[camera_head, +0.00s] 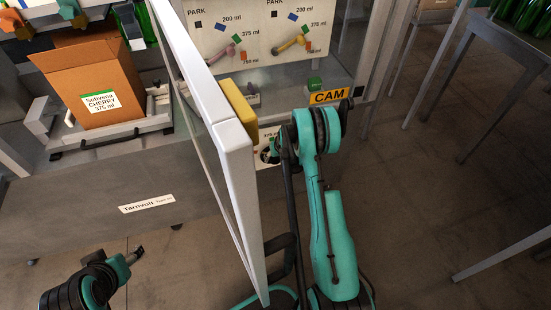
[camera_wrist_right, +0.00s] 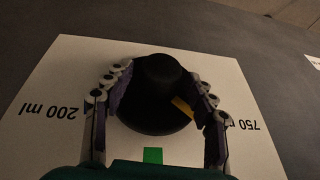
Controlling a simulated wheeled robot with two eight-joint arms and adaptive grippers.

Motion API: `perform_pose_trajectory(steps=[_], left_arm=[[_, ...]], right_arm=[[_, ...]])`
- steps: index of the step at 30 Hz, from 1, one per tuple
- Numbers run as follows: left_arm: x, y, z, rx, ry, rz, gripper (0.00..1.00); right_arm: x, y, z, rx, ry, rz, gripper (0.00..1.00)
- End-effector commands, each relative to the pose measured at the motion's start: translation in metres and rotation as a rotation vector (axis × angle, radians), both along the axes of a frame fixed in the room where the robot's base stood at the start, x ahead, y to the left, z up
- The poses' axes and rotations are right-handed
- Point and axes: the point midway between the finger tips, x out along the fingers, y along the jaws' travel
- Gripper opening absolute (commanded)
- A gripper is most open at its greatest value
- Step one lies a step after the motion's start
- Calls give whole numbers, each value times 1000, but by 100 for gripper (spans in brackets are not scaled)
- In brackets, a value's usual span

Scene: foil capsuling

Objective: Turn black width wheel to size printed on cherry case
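The cherry case (camera_head: 58,75) is an open brown carton at the upper left. Its label reads Solvenia CHERRY 375 ml. The black width wheel (camera_wrist_right: 158,118) sits on a white plate (camera_wrist_right: 70,75) marked 200 ml on the left and 750 ml on the right in the right wrist view, with a green square at the near edge. The wheel's yellow mark points to the lower right, between the green square and 750 ml. My right gripper (camera_wrist_right: 160,76) has its fingers on both sides of the wheel, seemingly closed against it. My left gripper (camera_head: 136,254) is low at the left, away from everything; its finger opening is unclear.
A white-framed door (camera_head: 238,150) stands open between my arms, close to my right arm. A yellow block (camera_head: 240,104) is beside it. A panel (camera_head: 255,30) above carries coloured levers with ml marks. A CAM sign (camera_head: 329,96) is near my right wrist.

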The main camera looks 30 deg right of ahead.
Motion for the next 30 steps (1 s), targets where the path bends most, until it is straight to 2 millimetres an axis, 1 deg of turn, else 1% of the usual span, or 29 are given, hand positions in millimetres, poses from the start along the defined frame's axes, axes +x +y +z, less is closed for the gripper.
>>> perform_pose_trajectory(steps=[1, 4, 5, 11, 17, 23, 30], left_arm=[[0, 0, 0, 0, 0, 0, 58], [0, 0, 0, 0, 0, 0, 58], [0, 0, 0, 0, 0, 0, 58], [0, 0, 0, 0, 0, 0, 58], [0, 0, 0, 0, 0, 0, 58], [0, 0, 0, 0, 0, 0, 58], [0, 0, 0, 0, 0, 0, 58]], right_arm=[[0, 0, 0, 0, 0, 0, 39], [0, 0, 0, 0, 0, 0, 13], [0, 0, 0, 0, 0, 0, 8], [0, 0, 0, 4, -1, 0, 8], [-1, -2, 0, 50, -11, -1, 8], [-1, -5, -1, 169, -41, -3, 8], [-2, -9, -3, 372, -90, -3, 8]])
